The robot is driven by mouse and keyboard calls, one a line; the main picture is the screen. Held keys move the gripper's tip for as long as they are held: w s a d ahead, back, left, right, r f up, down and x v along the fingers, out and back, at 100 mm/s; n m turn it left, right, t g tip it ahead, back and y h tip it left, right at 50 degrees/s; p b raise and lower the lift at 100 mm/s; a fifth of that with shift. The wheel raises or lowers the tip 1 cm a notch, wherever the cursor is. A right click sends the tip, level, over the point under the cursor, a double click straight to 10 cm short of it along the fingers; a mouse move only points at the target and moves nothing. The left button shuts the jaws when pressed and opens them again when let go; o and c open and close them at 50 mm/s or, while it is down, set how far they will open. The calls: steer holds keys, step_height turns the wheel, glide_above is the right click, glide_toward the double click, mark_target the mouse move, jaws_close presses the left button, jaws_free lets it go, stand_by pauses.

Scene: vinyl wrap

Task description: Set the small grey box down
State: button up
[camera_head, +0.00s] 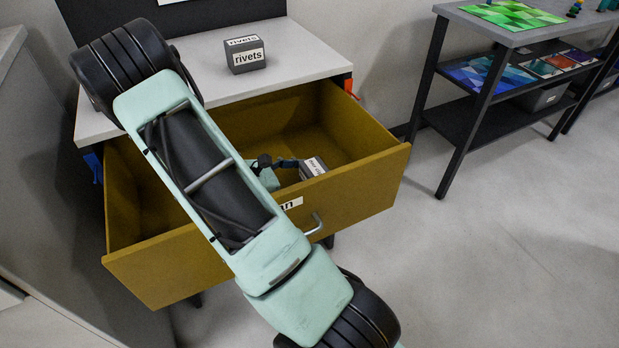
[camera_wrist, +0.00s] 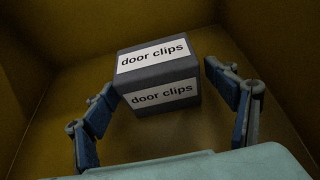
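The small grey box (camera_wrist: 158,75) has white labels reading "door clips" and sits between the two fingertips of my gripper (camera_wrist: 160,82) in the wrist view. My arm hides part of the drawer and most of my gripper. I cannot tell whether the box touches the drawer floor.
A grey box labelled "rivets" (camera_head: 245,54) stands on the white top (camera_head: 295,58) of the drawer unit. The drawer shows bare floor around the held box. A dark shelf table (camera_head: 505,115) stands to the right, with clear floor before it.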

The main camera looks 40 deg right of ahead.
steer(key=shift+r, duration=0.1)
steer(key=shift+w+a+r, duration=0.1)
steer(key=shift+a+r, duration=0.05)
steer(key=shift+a, duration=0.1)
steer(key=p+v, duration=0.2)
steer(key=v, duration=0.9)
steer(key=shift+a, duration=0.25)
